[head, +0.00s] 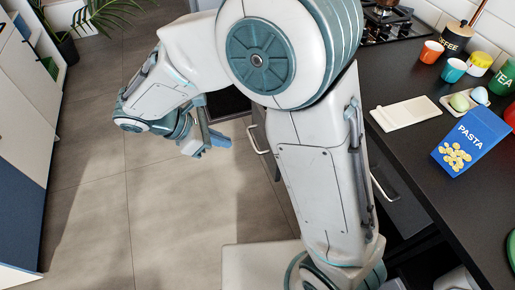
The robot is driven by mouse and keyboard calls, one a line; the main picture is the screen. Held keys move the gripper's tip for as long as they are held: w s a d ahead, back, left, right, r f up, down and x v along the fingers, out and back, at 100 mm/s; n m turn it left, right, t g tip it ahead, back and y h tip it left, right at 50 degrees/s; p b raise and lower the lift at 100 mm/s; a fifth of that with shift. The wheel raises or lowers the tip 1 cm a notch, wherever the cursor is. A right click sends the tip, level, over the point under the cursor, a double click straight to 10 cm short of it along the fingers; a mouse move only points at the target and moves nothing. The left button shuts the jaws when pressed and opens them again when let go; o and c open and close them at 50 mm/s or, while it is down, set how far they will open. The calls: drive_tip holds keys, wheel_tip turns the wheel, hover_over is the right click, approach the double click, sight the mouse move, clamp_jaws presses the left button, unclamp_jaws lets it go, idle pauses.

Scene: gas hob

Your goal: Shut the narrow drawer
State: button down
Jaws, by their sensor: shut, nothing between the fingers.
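My gripper (218,141) is at the end of my bent arm, over the floor left of the counter. Its bluish fingers are shut with nothing between them. A grey front with a pale bar handle (259,141) shows just right of the gripper, apart from it. Most of that front is hidden behind my arm, so I cannot tell how far out it stands. Another grey front (404,212) with a bar handle (384,188) shows under the counter edge, right of my arm. I cannot tell which of these is the narrow drawer.
The dark counter (400,150) holds a white board (404,113), a blue pasta box (469,143), cups and jars. The gas hob (388,22) is at the back. White cabinets (22,110) and a plant (95,15) stand at left. The tiled floor (165,215) between is clear.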

drive_tip(key=shift+n, duration=0.3)
drive_tip(key=b+x, duration=0.1)
drive_tip(key=x, duration=0.3)
drive_tip(key=b+x, duration=0.1)
drive_tip(key=x, duration=0.2)
drive_tip(key=d+r+b+x, duration=0.1)
drive_tip(key=x, duration=0.3)
drive_tip(key=shift+w+d+f, duration=0.2)
drive_tip(key=shift+w+f, duration=0.05)
drive_tip(key=shift+w, duration=0.05)
drive_tip(key=shift+w+d, duration=0.1)
drive_tip(key=shift+d, duration=0.25)
drive_tip(key=shift+a, duration=0.1)
